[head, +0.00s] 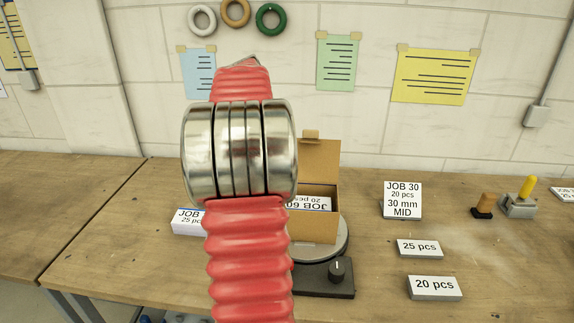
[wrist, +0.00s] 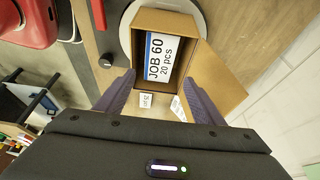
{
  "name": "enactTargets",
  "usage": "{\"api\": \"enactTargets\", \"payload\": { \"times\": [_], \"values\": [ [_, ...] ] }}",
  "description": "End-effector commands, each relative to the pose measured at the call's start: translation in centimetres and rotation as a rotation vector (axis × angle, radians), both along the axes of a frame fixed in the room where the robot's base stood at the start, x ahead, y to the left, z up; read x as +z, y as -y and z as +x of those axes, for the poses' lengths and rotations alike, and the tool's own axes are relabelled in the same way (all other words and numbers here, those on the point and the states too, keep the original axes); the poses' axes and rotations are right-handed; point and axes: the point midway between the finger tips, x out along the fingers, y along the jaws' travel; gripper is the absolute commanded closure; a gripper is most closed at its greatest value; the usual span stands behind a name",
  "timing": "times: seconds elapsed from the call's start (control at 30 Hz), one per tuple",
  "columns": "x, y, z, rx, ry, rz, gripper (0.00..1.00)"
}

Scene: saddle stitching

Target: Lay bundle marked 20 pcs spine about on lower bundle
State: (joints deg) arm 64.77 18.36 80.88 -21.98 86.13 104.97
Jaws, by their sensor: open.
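A white bundle marked JOB 60, 20 pcs (head: 308,203) lies inside an open cardboard box (head: 318,228). In the wrist view the bundle (wrist: 166,58) shows a blue strip along its label, and the box (wrist: 205,65) has its flap folded out. My gripper (wrist: 160,78) is open and empty, its fingers on either side of the box's near end; I cannot tell their height. In the head view my arm hides the gripper. No bundle below the marked one can be made out.
The box stands on a round metal plate (head: 338,250) with a black knob unit (head: 323,280). A white block marked JOB, 25 pcs (head: 187,222) is partly behind my arm. Right are a JOB 30 sign (head: 402,200), 25 pcs (head: 419,249) and 20 pcs (head: 434,288) blocks.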

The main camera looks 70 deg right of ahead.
Motion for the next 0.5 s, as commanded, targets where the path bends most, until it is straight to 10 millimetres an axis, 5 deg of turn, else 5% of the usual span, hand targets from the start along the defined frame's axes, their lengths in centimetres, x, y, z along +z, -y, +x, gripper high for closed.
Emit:
{"api": "enactTargets", "payload": {
  "times": [0.33,0.5],
  "values": [
    [0.0,-0.1,0.1,0.004,0.001,0.000,0.38],
    [0.5,-1.7,2.1,0.106,0.015,0.012,0.38]
  ]
}}
